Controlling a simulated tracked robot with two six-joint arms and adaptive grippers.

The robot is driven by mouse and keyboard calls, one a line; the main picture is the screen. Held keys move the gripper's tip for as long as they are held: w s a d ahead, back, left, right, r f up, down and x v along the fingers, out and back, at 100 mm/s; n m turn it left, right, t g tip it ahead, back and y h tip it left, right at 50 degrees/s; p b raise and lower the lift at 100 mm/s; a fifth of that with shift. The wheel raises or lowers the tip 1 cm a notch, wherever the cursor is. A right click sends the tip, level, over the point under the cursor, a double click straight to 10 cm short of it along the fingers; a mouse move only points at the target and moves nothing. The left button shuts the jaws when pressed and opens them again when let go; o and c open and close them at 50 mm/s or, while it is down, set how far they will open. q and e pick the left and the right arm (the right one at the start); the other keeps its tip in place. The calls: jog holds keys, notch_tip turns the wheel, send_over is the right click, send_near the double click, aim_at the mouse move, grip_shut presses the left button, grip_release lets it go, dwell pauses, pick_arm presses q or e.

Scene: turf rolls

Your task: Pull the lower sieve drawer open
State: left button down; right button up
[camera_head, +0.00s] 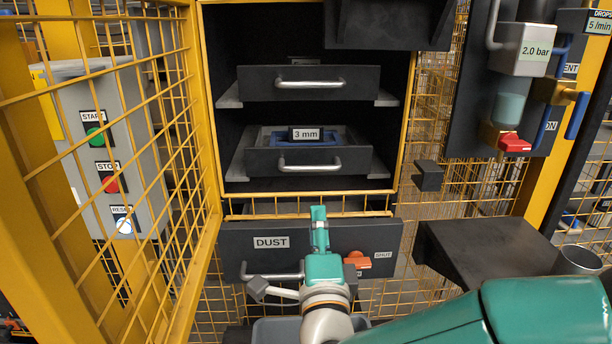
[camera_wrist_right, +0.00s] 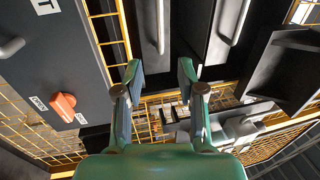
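The lower sieve drawer (camera_head: 350,160) is in the dark cabinet, with a "3 mm" label and a pale bar handle (camera_head: 310,165) on its front. A blue-edged sieve shows behind the label. My right gripper (camera_head: 319,216) is below that handle, in front of the dust drawer, pointing up and apart from the handle. In the right wrist view its fingers (camera_wrist_right: 160,72) are spread with nothing between them, and the lower drawer's handle (camera_wrist_right: 160,25) is beyond the tips. My left gripper is not in view.
The upper sieve drawer (camera_head: 270,84) sits above. The dust drawer (camera_head: 225,255) is below, with an orange knob (camera_head: 357,260). Yellow mesh (camera_head: 190,200) stands left. A dark ledge (camera_head: 490,250) and a cup (camera_head: 577,262) are at the right.

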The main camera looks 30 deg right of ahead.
aim_at(311, 169)
jog(key=p+x, duration=0.9)
jog(key=x, duration=0.7)
jog(key=shift+w, duration=0.2)
jog(key=c, duration=0.7)
grip_shut()
